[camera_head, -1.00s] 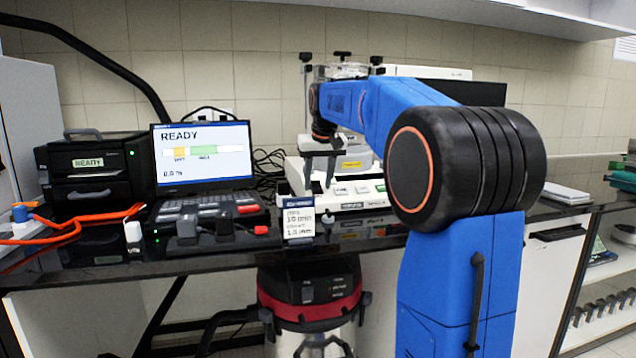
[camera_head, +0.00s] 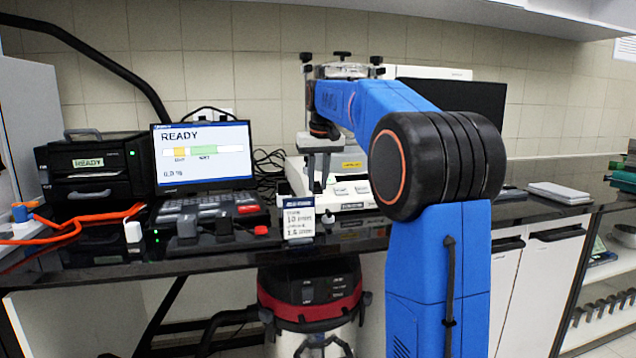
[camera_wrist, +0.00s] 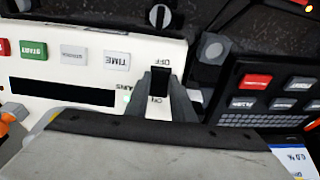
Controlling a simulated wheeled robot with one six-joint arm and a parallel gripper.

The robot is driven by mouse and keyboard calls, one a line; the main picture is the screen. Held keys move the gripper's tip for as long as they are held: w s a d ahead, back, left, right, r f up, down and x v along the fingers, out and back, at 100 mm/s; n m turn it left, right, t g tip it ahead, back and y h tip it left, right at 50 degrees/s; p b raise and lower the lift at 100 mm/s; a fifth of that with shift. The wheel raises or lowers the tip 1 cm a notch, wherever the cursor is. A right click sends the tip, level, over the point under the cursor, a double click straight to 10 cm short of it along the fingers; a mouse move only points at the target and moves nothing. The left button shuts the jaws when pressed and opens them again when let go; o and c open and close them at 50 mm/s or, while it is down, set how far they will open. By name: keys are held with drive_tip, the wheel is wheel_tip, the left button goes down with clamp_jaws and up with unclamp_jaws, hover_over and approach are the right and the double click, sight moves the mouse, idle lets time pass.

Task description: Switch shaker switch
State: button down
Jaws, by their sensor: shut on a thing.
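The shaker (camera_head: 345,202) is a white unit on the bench, with its front panel also in the wrist view (camera_wrist: 60,70). The black shaker switch (camera_wrist: 160,82) sits on this panel between upside-down OFF and ON labels. My gripper (camera_wrist: 165,98) is at the switch, with one grey finger on each side of it, shut on it. The fingers hide part of the switch, so its exact position is hard to tell. In the head view my gripper (camera_head: 317,186) points down at the shaker's left end, and the switch cannot be made out there.
A laptop-like screen (camera_head: 203,152) reading READY stands left of the shaker, with a keypad (camera_head: 210,205) below it. A small label card (camera_head: 298,218) stands at the bench front. A black printer-like box (camera_head: 95,170) is farther left. A red-and-black vacuum (camera_head: 312,290) stands beneath the bench.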

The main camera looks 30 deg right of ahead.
drive_tip(key=shift+w+r+g, duration=0.15)
drive_tip(key=shift+w+g, duration=0.05)
drive_tip(key=shift+g, duration=0.4)
drive_tip(key=c, duration=1.5)
unclamp_jaws()
drive_tip(key=r, duration=0.5)
drive_tip(key=s+r, duration=0.1)
drive_tip(key=r, duration=0.5)
drive_tip(key=s+r, duration=0.1)
drive_tip(key=r, duration=0.5)
drive_tip(key=shift+a, duration=0.25)
